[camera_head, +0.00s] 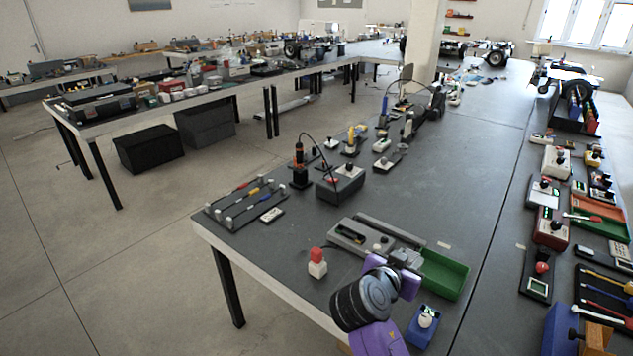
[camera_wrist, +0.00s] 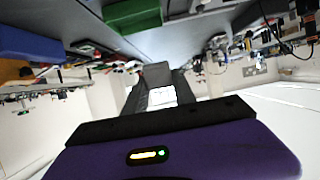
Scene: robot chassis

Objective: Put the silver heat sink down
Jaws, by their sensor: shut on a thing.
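My gripper (camera_head: 404,258) is over the near part of the dark workbench (camera_head: 300,256), beside the green tray (camera_head: 442,274). In the wrist view my gripper (camera_wrist: 159,84) is shut on a small grey block (camera_wrist: 157,72), which I take to be the silver heat sink. The block sits between the dark fingertips, and its lower part is hard to make out. In the head view the heat sink cannot be told apart from the dark fingers. Whether it touches anything below is not clear.
A grey device (camera_head: 362,235) lies just behind my gripper. A red-topped button box (camera_head: 317,263) stands to the left, and a blue box (camera_head: 422,326) stands to the right of my wrist. The bench is bare right of the green tray (camera_head: 505,235).

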